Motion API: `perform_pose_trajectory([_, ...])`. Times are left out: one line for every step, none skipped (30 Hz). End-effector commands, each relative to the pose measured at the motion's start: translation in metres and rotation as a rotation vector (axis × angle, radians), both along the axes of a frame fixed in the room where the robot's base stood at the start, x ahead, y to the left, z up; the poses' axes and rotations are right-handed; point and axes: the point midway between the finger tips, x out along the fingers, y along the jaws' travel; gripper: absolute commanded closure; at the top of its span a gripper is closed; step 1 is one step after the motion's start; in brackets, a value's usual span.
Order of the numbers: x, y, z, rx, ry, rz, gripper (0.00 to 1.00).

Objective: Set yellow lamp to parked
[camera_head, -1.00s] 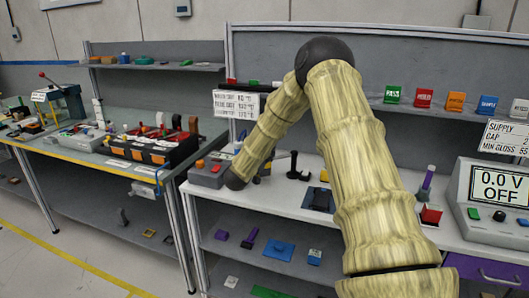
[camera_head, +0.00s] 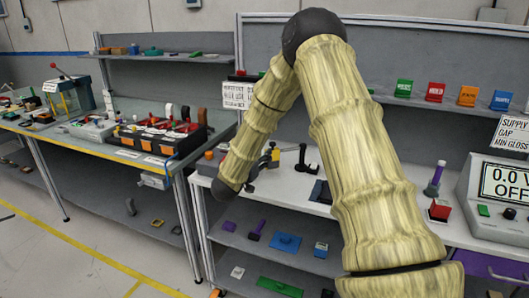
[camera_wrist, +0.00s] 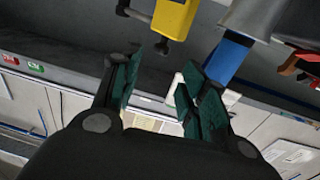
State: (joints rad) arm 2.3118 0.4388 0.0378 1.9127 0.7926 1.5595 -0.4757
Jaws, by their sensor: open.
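A small yellow object (camera_head: 275,155) stands on the right-hand bench, just right of my forearm's lower end; I cannot tell whether it is a lamp. In the wrist view a yellow block with dark fittings (camera_wrist: 175,18) shows at the top edge, partly cut off, beyond my fingertips. My gripper (camera_wrist: 160,66) is open and empty, with its teal-padded fingers apart and the yellow block ahead of the gap, not between the pads. In the head view my gripper is mostly hidden behind my arm. No mark for a parked position can be made out.
On the bench are a black handle (camera_head: 307,165), a red block with a purple-topped post (camera_head: 437,180) and the display unit (camera_head: 503,185). The shelf below holds small parts.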

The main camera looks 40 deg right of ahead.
Motion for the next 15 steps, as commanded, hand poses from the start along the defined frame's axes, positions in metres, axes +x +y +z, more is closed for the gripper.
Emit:
perform_pose_trajectory([-0.0012,0.0029,0.0002,0.000,0.000,0.000,0.57])
perform_pose_trajectory([-0.0017,0.0041,0.0002,0.000,0.000,0.000,0.57])
perform_pose_trajectory([-0.0023,0.0052,0.0003,0.000,-0.001,0.000,0.57])
perform_pose_trajectory([-0.0026,0.0059,0.0003,0.000,-0.001,0.000,0.57])
perform_pose_trajectory([-0.0028,0.0063,0.0003,0.000,-0.001,0.000,0.57])
perform_pose_trajectory([-0.0029,0.0066,0.0003,0.000,-0.001,0.000,0.57])
perform_pose_trajectory([-0.0030,0.0066,0.0003,0.000,-0.001,0.000,0.57])
perform_pose_trajectory([-0.0031,0.0067,0.0003,0.000,-0.001,0.000,0.57])
perform_pose_trajectory([-0.0029,0.0067,0.0003,0.000,-0.001,0.000,0.57])
perform_pose_trajectory([-0.0029,0.0066,0.0004,0.000,-0.001,0.000,0.57])
perform_pose_trajectory([-0.0029,0.0066,0.0004,0.000,-0.001,0.000,0.57])
perform_pose_trajectory([-0.0029,0.0066,0.0004,0.000,-0.001,0.000,0.59])
perform_pose_trajectory([-0.0030,0.0065,0.0005,0.000,-0.001,0.000,0.64])
perform_pose_trajectory([-0.0032,0.0059,0.0009,0.002,-0.004,0.000,0.70])
perform_pose_trajectory([-0.0041,0.0043,0.0020,0.006,-0.011,0.002,0.77])
